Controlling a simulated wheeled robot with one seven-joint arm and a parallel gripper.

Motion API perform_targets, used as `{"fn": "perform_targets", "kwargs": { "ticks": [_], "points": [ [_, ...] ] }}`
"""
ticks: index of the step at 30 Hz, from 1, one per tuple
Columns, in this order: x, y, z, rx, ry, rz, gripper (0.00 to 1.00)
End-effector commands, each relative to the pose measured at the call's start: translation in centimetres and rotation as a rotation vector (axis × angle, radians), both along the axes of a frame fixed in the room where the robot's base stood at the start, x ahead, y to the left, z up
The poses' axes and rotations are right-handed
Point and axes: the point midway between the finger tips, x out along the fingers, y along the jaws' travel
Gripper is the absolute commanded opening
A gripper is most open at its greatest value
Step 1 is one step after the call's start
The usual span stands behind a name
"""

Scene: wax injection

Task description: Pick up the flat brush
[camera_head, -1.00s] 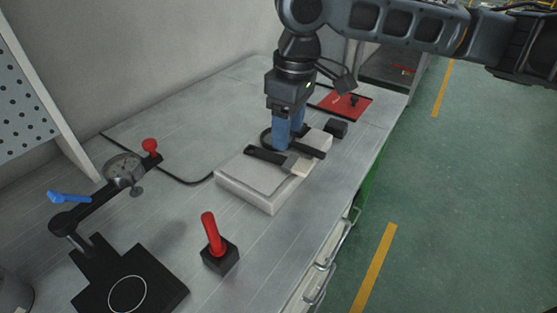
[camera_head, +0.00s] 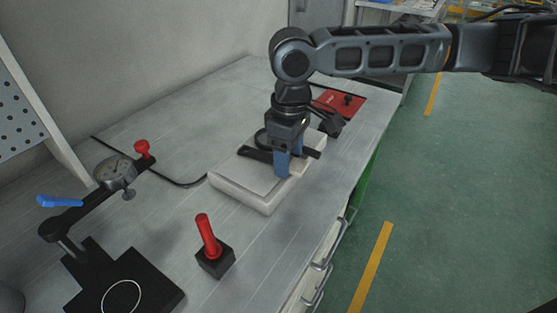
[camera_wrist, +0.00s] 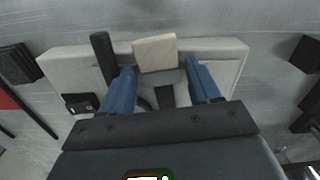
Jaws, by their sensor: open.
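The flat brush has a black handle (camera_head: 256,153) and pale, wide bristles (camera_wrist: 155,52). It lies on a pale block (camera_head: 240,191) on the bench. My gripper (camera_head: 283,172) is low over the block, pointing down, with its blue fingers around the brush's middle. In the wrist view my gripper (camera_wrist: 161,68) is open, one finger on each side of the brush, with gaps visible. The bristles extend past the fingertips, and part of the black handle shows between the fingers. The rest of the handle is hidden by the gripper body.
A dark bar (camera_wrist: 103,57) lies on the block close beside one finger. A red-handled tool (camera_head: 208,238) stands in a black base in front. A dial gauge stand (camera_head: 115,172) is at left. A red mat (camera_head: 341,101) lies behind.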

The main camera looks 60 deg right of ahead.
Motion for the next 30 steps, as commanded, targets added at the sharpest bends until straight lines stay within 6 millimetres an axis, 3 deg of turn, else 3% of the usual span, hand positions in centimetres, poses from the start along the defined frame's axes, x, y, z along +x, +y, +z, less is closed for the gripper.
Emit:
{"fn": "perform_targets", "kwargs": {
  "ticks": [2,15,25,30],
  "points": [
    [0.0,0.0,0.0,0.000,0.000,0.000,0.62],
    [0.0,0.0,0.1,0.000,0.000,0.000,0.20],
    [0.0,0.0,0.3,0.000,-0.001,0.000,0.18],
    [0.0,0.0,1.7,0.000,-0.002,0.000,0.18]
  ]
}}
